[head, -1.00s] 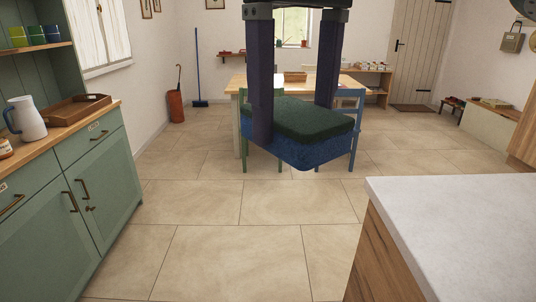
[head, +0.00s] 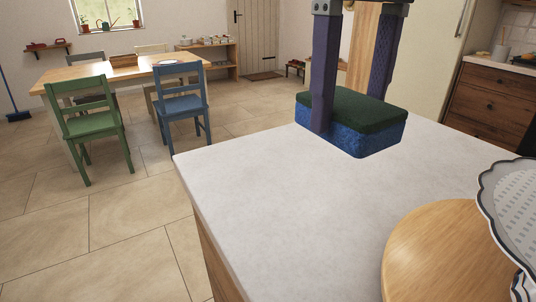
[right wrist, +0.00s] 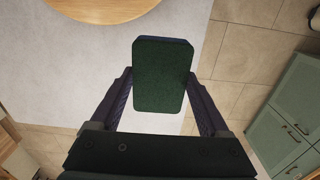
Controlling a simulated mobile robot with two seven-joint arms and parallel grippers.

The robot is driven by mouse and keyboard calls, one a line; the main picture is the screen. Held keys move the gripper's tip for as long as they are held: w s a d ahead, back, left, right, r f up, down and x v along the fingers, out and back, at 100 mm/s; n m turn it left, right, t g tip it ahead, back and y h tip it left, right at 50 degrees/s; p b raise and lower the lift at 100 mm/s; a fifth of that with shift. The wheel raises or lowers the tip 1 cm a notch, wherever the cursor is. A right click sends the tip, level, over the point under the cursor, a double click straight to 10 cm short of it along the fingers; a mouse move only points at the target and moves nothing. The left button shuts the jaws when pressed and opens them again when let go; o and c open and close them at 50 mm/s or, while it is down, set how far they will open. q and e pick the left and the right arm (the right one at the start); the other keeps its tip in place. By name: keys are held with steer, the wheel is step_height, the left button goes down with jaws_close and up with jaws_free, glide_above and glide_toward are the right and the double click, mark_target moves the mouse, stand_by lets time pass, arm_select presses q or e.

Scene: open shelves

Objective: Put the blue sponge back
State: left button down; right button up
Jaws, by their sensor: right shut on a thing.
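The blue sponge (head: 362,136) has a blue body and a dark green scouring top. My right gripper (head: 349,112) is shut on it, with one dark purple finger at each side. The sponge hangs level and shows against the far part of the white countertop (head: 270,185). I cannot tell how high above the top it is. In the right wrist view the green face of the sponge (right wrist: 160,80) lies between the fingers, with a thin blue edge at the top. My left gripper is not in view.
A round wooden board (head: 450,255) and a scalloped grey-white tray (head: 515,215) stand at the counter's near right. The middle of the countertop is bare. A dining table (head: 85,72) with a green chair (head: 92,125) and a blue chair (head: 182,103) stands beyond, across open tiled floor.

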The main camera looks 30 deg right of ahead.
steer(key=b, duration=0.2)
glide_above(323, 256)
step_height(323, 256, down, 15)
steer(key=shift+r, duration=0.2)
step_height(323, 256, down, 4)
steer(key=shift+f+b, duration=0.1)
steer(key=shift+b, duration=0.4)
steer(key=shift+f, duration=0.2)
steer(key=shift+f, duration=0.1)
steer(key=o, duration=1)
steer(key=shift+o, duration=0.2)
step_height(323, 256, up, 12)
steer(key=p, duration=0.2)
